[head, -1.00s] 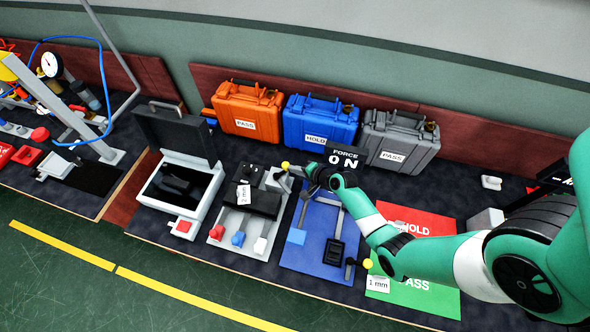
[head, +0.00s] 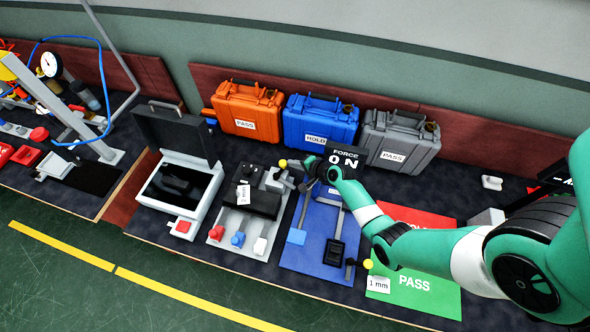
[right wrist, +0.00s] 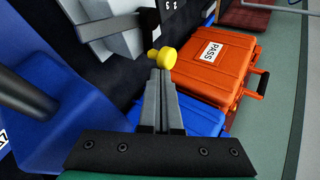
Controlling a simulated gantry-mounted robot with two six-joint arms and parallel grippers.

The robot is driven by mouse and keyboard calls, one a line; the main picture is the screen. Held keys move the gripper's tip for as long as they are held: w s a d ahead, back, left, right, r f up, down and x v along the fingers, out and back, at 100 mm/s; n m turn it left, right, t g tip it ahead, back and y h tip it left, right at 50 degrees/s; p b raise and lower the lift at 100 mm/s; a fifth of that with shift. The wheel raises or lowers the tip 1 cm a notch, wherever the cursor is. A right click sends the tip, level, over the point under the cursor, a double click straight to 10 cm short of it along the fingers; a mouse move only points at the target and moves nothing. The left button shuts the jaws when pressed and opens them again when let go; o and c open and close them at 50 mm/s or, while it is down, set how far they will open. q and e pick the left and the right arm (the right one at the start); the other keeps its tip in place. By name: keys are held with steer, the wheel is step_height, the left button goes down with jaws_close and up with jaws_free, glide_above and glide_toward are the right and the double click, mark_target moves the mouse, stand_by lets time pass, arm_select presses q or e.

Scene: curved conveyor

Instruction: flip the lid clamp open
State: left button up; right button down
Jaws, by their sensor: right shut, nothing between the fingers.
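A small yellow knob (head: 283,163) sits beside a grey block (head: 274,180) at the back of the black fixture (head: 252,202). In the right wrist view the yellow knob (right wrist: 164,58) lies just beyond my fingertips, by a black bar and the grey block (right wrist: 122,40). I take this to be the lid clamp; its hinge is not clear. My right gripper (head: 304,184) is shut and empty. In the right wrist view its fingers (right wrist: 160,78) are together, tips at the knob; I cannot tell whether they touch. My left gripper is not in view.
Orange (head: 248,110), blue (head: 320,122) and grey (head: 398,138) cases stand along the back. A FORCE ON display (head: 346,154) stands behind my right wrist. An open black-lidded box (head: 180,183) stands left.

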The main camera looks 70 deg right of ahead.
steer(key=shift+w+d, duration=0.55)
steer(key=shift+w, duration=0.15)
stand_by(1.2)
